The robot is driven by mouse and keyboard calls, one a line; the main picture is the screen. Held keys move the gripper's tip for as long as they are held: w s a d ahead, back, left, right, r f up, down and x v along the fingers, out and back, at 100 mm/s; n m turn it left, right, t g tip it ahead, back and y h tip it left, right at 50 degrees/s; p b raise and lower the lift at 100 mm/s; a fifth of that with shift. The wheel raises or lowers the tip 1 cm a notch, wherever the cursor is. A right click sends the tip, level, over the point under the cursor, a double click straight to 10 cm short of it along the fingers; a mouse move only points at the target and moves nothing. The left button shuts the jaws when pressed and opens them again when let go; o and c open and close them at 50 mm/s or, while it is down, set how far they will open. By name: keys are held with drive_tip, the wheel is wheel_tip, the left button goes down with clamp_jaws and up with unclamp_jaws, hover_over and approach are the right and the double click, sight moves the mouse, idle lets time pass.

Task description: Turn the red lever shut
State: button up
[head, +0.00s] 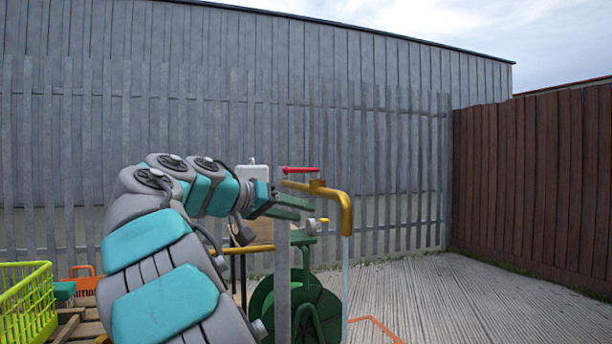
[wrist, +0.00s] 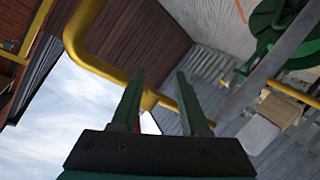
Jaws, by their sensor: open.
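The red lever (head: 301,170) lies roughly level on top of the yellow tap (head: 344,205) in the head view. A pale, thin stream of water (head: 346,270) seems to run down from the spout. My gripper (head: 306,205) is open and empty, just below and left of the lever. In the wrist view the two dark green fingers of my gripper (wrist: 160,74) stand apart, with the yellow tap (wrist: 85,52) beyond them. A small bit of red shows beside the left finger; most of the lever is hidden there. I cannot tell whether a finger touches it.
A grey post (head: 282,285) stands below the tap, in front of a green hose reel (head: 315,305). A yellow-green crate (head: 25,305) is at the lower left. A grey fence (head: 390,180) runs behind. The paved ground (head: 480,305) at right is mostly clear.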

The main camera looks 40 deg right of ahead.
sight(309, 170)
wheel_tip(309, 170, up, 8)
drive_tip(key=w+a+m+h, duration=0.2)
drive_tip(key=w+m+h, duration=0.1)
drive_tip(key=m, duration=0.2)
drive_tip(key=d+b, duration=0.1)
drive_tip(key=d, duration=0.6)
drive_tip(key=shift+d+r, duration=0.1)
drive_tip(key=shift+d, duration=0.05)
clamp_jaws()
idle(1.0)
